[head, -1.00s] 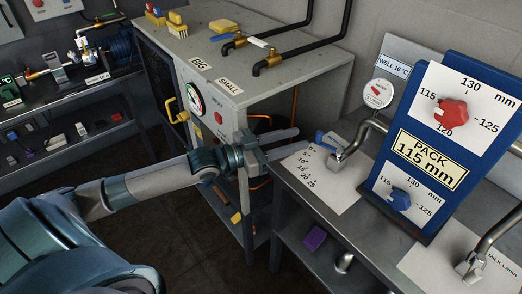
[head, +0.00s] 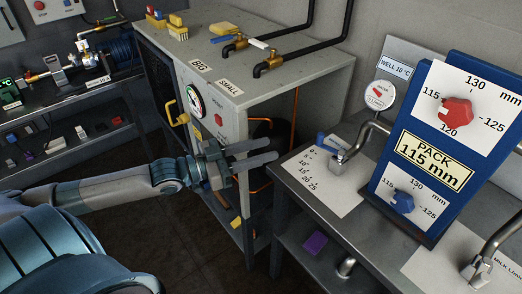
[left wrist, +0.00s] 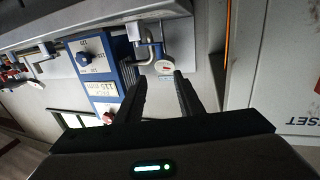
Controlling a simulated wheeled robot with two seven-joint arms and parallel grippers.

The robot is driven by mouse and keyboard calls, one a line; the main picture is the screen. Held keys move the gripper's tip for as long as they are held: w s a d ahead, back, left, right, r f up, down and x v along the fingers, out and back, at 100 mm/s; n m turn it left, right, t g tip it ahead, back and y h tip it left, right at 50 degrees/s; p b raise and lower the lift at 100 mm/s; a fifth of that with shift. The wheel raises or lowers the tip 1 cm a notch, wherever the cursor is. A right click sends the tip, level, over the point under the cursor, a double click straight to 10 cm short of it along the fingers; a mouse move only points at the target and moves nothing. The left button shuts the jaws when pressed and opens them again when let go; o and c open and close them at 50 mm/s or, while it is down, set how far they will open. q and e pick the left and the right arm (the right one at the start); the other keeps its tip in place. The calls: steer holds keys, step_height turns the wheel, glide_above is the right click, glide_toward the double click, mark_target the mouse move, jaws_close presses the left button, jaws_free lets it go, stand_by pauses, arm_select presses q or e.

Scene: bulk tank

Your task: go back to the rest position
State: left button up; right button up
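My left gripper (head: 253,156) reaches in from the left in the head view, in front of the grey cabinet (head: 300,80). Its two fingers are apart with nothing between them. In the left wrist view the fingers (left wrist: 160,95) also stand apart and empty. The fingertips point toward the metal bench (head: 345,205) but show a gap from the blue-handled lever (head: 332,142) on it. My right gripper is not in view.
A blue panel (head: 450,140) with a red knob (head: 457,111) and a blue knob (head: 403,202) stands on the bench at right. Black pipes (head: 335,44) rise from the cabinet top. A shelf bench (head: 75,100) stands at far left. Dark floor lies clear between.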

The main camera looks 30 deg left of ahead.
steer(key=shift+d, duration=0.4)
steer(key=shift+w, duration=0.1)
